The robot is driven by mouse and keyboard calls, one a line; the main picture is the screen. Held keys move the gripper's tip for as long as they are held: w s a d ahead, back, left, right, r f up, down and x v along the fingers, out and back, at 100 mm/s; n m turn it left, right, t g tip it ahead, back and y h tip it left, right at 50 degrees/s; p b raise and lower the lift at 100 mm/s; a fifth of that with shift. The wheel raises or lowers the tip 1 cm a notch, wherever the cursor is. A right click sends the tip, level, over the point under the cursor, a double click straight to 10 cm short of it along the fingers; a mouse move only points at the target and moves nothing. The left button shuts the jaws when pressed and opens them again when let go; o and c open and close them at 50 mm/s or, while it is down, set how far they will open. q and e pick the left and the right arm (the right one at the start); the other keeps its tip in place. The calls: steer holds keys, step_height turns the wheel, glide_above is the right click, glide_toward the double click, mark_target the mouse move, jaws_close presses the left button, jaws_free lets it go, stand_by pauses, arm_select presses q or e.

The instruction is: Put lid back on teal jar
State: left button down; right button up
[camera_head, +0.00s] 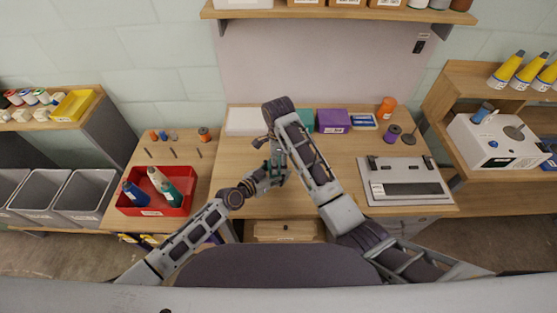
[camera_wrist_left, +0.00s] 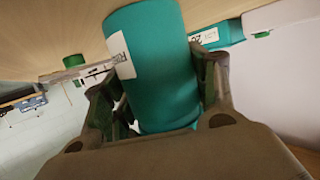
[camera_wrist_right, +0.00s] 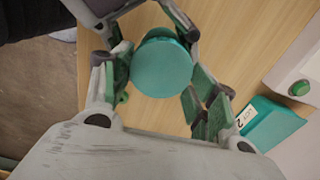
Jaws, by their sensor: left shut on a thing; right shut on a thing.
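The teal jar (camera_wrist_left: 160,65), a cylinder with a white label, fills the middle of the left wrist view. My left gripper (camera_wrist_left: 160,100) is shut around its body. In the right wrist view a round teal disc (camera_wrist_right: 162,68), which looks like the lid, lies between the fingers of my right gripper (camera_wrist_right: 160,75), shut on it. In the head view my left gripper (camera_head: 272,176) and right gripper (camera_head: 277,160) meet over the table's front part, the right one above. The arms mostly hide the jar there. I cannot tell whether the lid touches or sits on the jar.
Behind my grippers stand a teal box (camera_head: 305,119), a purple box (camera_head: 334,121) and a white box (camera_head: 246,121). A grey-white device (camera_head: 405,181) is on the right. A red bin (camera_head: 156,205) with bottles is on the left. The table (camera_head: 240,165) between is mostly clear.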

steer(key=o, duration=0.8)
steer(key=shift+c, duration=0.2)
steer(key=shift+r, duration=0.1)
steer(key=shift+r, duration=2.2)
steer(key=shift+c, duration=0.4)
